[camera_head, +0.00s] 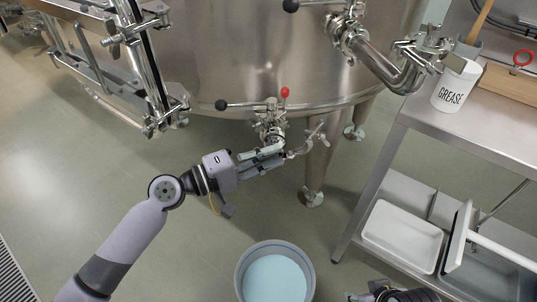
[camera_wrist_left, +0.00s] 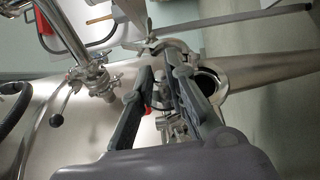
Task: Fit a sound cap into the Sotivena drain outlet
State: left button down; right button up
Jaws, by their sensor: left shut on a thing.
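The drain outlet with its valve (camera_head: 270,128) is low on the steel vat (camera_head: 270,50); the valve has black and red knobs. In the left wrist view the outlet mouth (camera_wrist_left: 208,80) shows as a steel ring around a dark, open hole. My left gripper (camera_head: 283,154) is just below and in front of the valve, shut on an open steel clamp (camera_head: 311,140) with a wing nut. The clamp (camera_wrist_left: 175,45) also shows at the fingertips in the left wrist view, beside the mouth. My right gripper (camera_head: 400,294) is cut off at the bottom edge. I cannot make out a cap.
A grey bucket (camera_head: 241,275) of pale blue liquid stands on the floor below. A vat leg (camera_head: 318,170) is close right of the clamp. A steel bench (camera_head: 490,140) at right carries a GREASE can (camera_head: 457,85); a white tray (camera_head: 403,235) lies on its lower shelf.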

jog(key=shift+b+x, duration=1)
jog(key=shift+b, duration=0.05)
jog(key=shift+a, duration=0.15)
jog(key=w, duration=0.1)
jog(key=w+t, duration=0.1)
jog(key=shift+w+a+r+t, duration=0.3)
jog(key=shift+w+r+t, duration=0.05)
jog(key=shift+w+t, duration=0.05)
jog(key=shift+w+a+b, duration=0.15)
jog(key=shift+w+b, duration=0.05)
jog(key=shift+b, duration=0.1)
jog(key=shift+w+a+r+t+y, duration=0.1)
jog(key=shift+w+r+t+y, duration=0.05)
jog(key=shift+w+t+y, duration=0.15)
jog(key=shift+w+a+r+t, duration=0.2)
jog(key=shift+w+r+t, duration=0.1)
jog(key=shift+w, duration=0.35)
jog(key=shift+w, duration=0.1)
